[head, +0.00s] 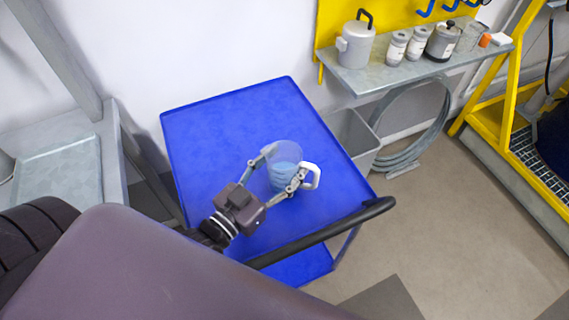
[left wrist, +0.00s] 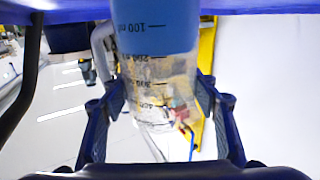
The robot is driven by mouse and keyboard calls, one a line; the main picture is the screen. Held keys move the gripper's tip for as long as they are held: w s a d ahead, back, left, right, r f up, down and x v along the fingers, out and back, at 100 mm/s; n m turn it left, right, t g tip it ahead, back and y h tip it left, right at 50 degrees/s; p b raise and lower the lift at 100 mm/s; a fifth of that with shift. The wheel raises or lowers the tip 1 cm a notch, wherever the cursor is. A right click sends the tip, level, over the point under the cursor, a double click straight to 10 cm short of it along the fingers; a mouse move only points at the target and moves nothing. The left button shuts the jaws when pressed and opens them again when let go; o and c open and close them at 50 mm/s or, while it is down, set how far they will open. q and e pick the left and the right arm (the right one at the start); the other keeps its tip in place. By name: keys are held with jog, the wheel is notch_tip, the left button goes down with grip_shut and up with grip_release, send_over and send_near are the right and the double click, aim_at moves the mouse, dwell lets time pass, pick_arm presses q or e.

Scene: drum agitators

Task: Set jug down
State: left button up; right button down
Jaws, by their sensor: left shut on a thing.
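The clear jug (head: 284,172) with blue liquid and a white handle (head: 312,177) is over the middle of the blue trolley top (head: 215,130). My left gripper (head: 280,167) is shut on the jug, one finger on each side of its wall. The left wrist view looks upside down and shows the jug (left wrist: 155,45) with its printed scale and blue liquid between the fingers (left wrist: 160,98). The jug looks upright. Its base is cut off there, so I cannot tell if it touches the trolley. My right gripper is not in view.
The trolley top is otherwise bare, with a black handle bar (head: 330,229) at its near side. A grey bin (head: 354,137) stands to its right. A wall shelf (head: 400,72) holds a grey can (head: 356,45) and several small containers. A grey bench (head: 60,170) is at left.

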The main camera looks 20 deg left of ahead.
pick_arm(q)
jog(key=shift+f, duration=0.2)
jog(key=shift+f, duration=0.1)
